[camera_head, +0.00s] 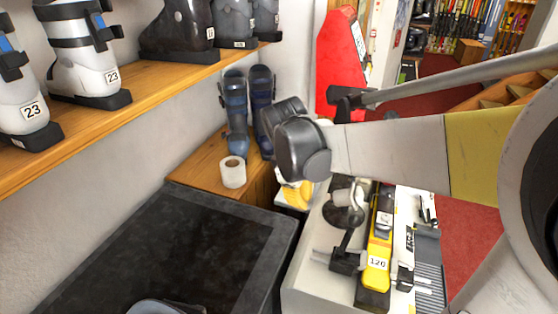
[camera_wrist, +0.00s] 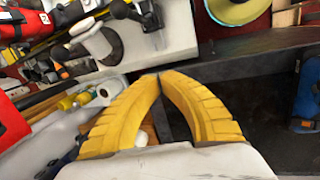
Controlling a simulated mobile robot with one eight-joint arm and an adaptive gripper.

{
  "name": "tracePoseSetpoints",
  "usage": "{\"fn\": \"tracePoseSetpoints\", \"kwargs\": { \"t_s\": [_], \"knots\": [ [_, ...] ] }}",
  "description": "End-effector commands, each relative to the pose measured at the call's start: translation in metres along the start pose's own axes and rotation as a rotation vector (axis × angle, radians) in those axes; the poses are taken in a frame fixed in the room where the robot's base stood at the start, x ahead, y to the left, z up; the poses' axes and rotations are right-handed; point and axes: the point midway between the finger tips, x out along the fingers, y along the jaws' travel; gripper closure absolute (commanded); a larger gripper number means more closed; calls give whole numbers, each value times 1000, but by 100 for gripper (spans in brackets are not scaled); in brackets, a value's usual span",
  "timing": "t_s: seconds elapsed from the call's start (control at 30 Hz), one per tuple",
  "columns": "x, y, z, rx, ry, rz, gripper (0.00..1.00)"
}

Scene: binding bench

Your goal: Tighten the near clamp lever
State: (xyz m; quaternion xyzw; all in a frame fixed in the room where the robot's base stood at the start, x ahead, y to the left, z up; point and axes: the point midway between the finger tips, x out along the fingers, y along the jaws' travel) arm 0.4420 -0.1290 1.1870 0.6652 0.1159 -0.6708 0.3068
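My gripper (camera_wrist: 158,76) shows in the wrist view as two yellow ribbed fingers whose tips meet, with nothing visible between them. A yellow ski (camera_head: 378,250) with a 120 label lies on the white bench (camera_head: 318,285) in the head view. A dark clamp (camera_head: 346,262) stands beside its near end, with a pale bar, possibly its lever, sticking out to the left. A second dark and grey fixture (camera_head: 343,205) stands farther back. In the wrist view, clamp parts (camera_wrist: 150,15) and the ski (camera_wrist: 40,45) show at upper left, apart from my fingertips. The lever's exact position is unclear.
A dark-topped table (camera_head: 170,245) is left of the bench. A white roll (camera_head: 232,172) and blue boots (camera_head: 237,110) stand on a wooden surface behind. A shelf of ski boots (camera_head: 90,75) runs along the left wall. A red panel (camera_head: 340,60) stands behind the bench.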

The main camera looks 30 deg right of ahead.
Motion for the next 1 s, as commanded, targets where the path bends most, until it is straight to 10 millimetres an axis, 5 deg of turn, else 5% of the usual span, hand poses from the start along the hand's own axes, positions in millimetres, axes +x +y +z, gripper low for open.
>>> {"fn": "tracePoseSetpoints", "kwargs": {
  "t_s": [0.1,0.3,0.57,1.0],
  "knots": [
    [-13,39,8,-118,-112,-48,100],
    [-5,65,18,-243,-215,-117,100],
    [18,66,24,-265,-232,-132,100],
    [102,58,49,-262,-231,-131,100]
  ]
}}
